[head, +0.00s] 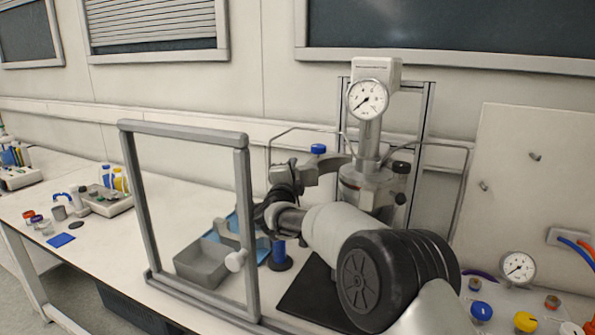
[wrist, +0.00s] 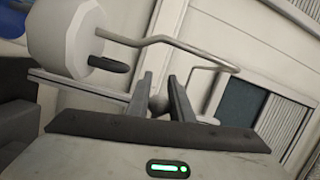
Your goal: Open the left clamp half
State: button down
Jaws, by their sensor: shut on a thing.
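The pressure reactor (head: 370,185) stands upright in its frame in the head view, with a round gauge (head: 368,98) above it. The left clamp half (head: 322,172), a grey curved piece, sticks out to the left of the vessel and appears swung away from it. My gripper (wrist: 160,88) shows two dark fingers in the wrist view, shut on a small rounded grey knob (wrist: 157,104), which seems to belong to the left clamp half. In the head view my arm covers the lower vessel, and the fingertips cannot be made out clearly.
A grey-framed clear shield (head: 246,215) stands open left of my arm, with a white knob (head: 235,261). A grey tray (head: 200,262) lies behind it. A bent metal rail (head: 466,190) flanks the reactor. A second gauge (head: 518,267) sits at the right.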

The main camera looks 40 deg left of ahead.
jog(key=shift+w+d+r, duration=0.1)
jog(key=shift+w+d, duration=0.05)
jog(key=shift+w, duration=0.3)
jog(key=shift+w+d+r, duration=0.1)
jog(key=shift+w+d, duration=0.05)
jog(key=shift+w, duration=0.25)
jog(key=c, duration=1.6)
grip_release()
jog(key=shift+w+d, duration=0.1)
jog(key=shift+d, duration=0.1)
jog(key=shift+o, duration=0.2)
jog(key=a+v, duration=0.1)
jog(key=v, duration=0.7)
jog(key=shift+s, duration=0.25)
jog(key=shift+a+f, duration=0.1)
jog(key=shift+c, duration=0.5)
